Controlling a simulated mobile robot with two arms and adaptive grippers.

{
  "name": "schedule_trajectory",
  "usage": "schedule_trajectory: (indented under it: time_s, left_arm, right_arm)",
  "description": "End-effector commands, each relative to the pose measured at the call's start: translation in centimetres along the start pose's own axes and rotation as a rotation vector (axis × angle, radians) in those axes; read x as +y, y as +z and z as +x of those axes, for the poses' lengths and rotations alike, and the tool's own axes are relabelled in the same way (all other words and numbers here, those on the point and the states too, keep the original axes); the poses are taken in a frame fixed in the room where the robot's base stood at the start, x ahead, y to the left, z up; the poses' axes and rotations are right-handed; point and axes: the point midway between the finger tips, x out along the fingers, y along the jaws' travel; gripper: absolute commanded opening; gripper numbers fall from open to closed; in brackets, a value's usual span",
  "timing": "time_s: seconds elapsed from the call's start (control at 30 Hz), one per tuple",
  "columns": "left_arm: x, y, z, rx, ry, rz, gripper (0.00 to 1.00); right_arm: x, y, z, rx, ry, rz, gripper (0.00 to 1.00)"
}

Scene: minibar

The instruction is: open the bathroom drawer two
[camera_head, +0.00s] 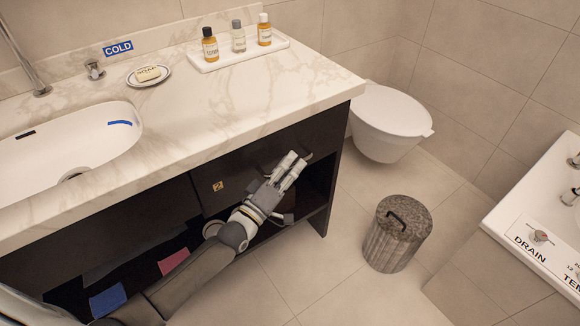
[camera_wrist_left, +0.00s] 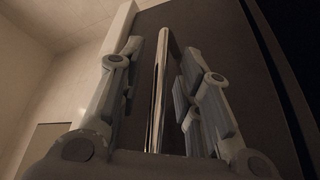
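The dark vanity drawer front (camera_head: 255,150) sits under the right end of the marble counter and looks flush with the cabinet. A small gold label (camera_head: 218,186) is on its left part; I cannot read it clearly. My left gripper (camera_head: 290,167) is in front of the right part of this drawer front. In the left wrist view, a shiny metal handle (camera_wrist_left: 159,90) stands between the two fingers of my left gripper (camera_wrist_left: 157,85), which are open with gaps on both sides. In the head view the gripper mostly hides the handle. My right gripper is not in view.
The marble counter (camera_head: 225,115) overhangs the drawer and holds a tray of bottles (camera_head: 240,53) and a soap dish (camera_head: 148,76). An open shelf with folded cloths (camera_head: 108,301) lies below. A bin (camera_head: 397,234) and toilet (camera_head: 390,115) stand to the right. Floor before the cabinet is clear.

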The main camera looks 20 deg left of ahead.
Motion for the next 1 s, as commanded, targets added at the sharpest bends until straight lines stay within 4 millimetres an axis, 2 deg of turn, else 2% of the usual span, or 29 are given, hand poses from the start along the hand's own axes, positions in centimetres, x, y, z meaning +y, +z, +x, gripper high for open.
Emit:
schedule_trajectory:
  time_s: [0.23, 0.5, 1.0]
  left_arm:
    - [-0.01, 0.03, 0.08, 0.000, -0.001, 0.000, 0.32]
    - [-0.02, 0.02, 0.06, 0.000, -0.001, 0.000, 0.00]
    - [0.02, 0.41, 0.52, 0.000, -0.001, -0.002, 0.00]
  right_arm:
    - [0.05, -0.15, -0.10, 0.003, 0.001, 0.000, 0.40]
    - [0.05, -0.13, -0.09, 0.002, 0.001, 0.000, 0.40]
    - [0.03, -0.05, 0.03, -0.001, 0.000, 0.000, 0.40]
